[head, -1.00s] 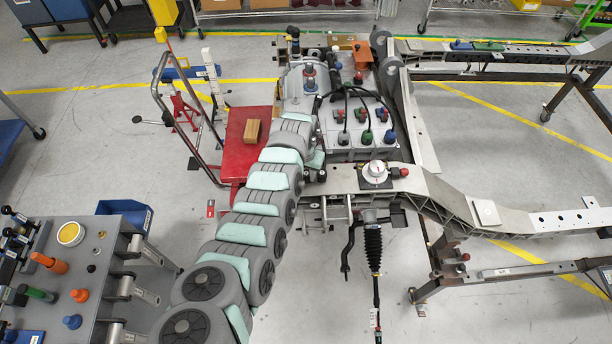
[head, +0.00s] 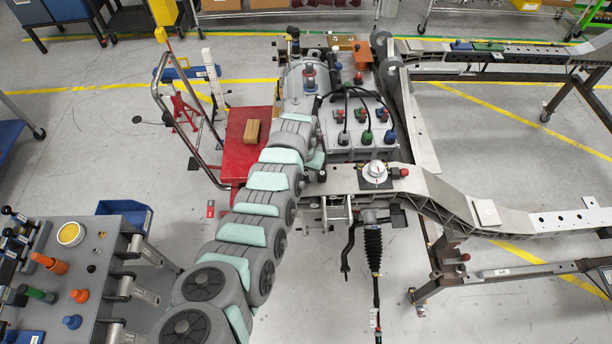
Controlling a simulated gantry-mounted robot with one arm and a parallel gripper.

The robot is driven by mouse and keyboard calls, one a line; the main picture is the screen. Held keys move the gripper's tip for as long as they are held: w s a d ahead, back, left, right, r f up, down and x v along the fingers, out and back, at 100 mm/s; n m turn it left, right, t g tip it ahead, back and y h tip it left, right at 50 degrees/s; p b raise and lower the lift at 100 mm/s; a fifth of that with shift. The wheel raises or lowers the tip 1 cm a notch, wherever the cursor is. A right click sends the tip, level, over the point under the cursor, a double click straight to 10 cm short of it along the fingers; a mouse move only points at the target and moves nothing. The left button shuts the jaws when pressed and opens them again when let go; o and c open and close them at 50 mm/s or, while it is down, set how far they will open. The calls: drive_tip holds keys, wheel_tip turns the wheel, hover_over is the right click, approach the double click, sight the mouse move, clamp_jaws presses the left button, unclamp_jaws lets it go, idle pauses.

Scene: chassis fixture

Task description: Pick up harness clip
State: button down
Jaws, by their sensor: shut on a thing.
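My arm reaches up from the bottom of the head view to the left end of the near chassis rail (head: 345,180). My gripper (head: 315,176) is small and mostly hidden behind my own wrist at that rail end. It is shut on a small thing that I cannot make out. I cannot tell whether that thing is the harness clip. Small blue (head: 461,45) and green (head: 488,46) pieces sit on the far chassis rail. A small red and black piece (head: 398,172) sits on the near rail, apart from my gripper.
A grey box (head: 350,125) with cables and coloured connectors stands just beyond the gripper. A white round part (head: 374,171) sits on the near rail. A red cart (head: 243,150) carries a wooden block (head: 251,131) at left. A grey fixture table (head: 75,255) stands at lower left.

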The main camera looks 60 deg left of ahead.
sight(305, 173)
wheel_tip(305, 173, up, 20)
drive_tip(key=p, duration=0.1)
idle(0.7)
